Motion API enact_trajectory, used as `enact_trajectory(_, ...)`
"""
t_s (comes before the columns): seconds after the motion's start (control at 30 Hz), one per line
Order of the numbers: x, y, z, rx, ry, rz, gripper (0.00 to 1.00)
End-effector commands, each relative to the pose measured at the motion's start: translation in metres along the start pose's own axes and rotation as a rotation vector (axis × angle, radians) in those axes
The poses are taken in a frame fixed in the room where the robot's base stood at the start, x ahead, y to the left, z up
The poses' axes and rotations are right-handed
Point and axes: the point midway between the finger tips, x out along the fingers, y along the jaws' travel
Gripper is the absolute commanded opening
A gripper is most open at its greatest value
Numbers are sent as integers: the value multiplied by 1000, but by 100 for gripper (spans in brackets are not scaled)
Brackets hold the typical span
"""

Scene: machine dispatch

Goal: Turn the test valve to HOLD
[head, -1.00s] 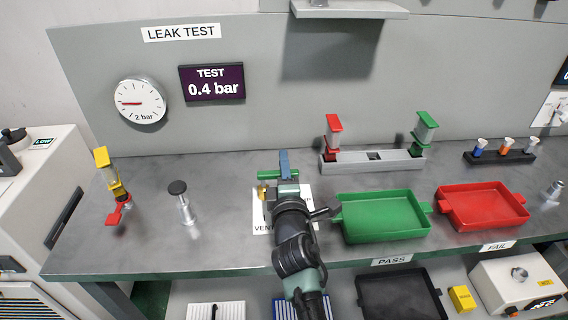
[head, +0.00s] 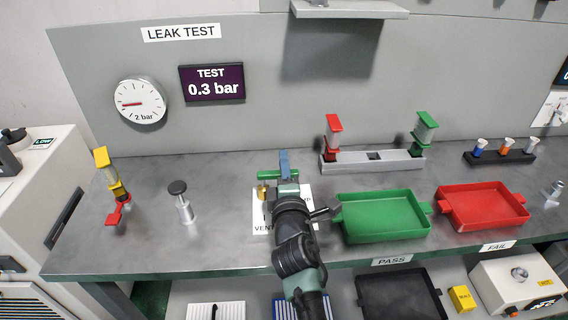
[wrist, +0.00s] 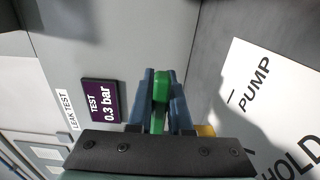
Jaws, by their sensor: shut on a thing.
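The test valve has a green handle (head: 267,175) and a brass-coloured part (head: 262,192), seen beside my gripper in the head view. My gripper (head: 286,163) is shut on the green handle. In the wrist view the green handle (wrist: 161,88) stands between the two blue fingers (wrist: 160,100), with a bit of the brass part (wrist: 206,130) to the right. The white valve card (head: 261,222) lies under my wrist; my arm hides much of it. In the wrist view the card (wrist: 262,100) shows PUMP and HOLD. The screen (head: 212,83) reads TEST 0.3 bar.
A round gauge (head: 140,101) is on the back panel. A green tray (head: 345,232) stands close right of my wrist, a red tray (head: 450,217) beyond. A rack (head: 350,164) stands behind. A black-knobbed post (head: 184,205) stands left, with bare bench between.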

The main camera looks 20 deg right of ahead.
Motion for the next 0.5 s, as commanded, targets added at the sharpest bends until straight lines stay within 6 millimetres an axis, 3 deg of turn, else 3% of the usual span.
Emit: enact_trajectory(0.5, -4, -7, -1, 2, -66, 1, 0)
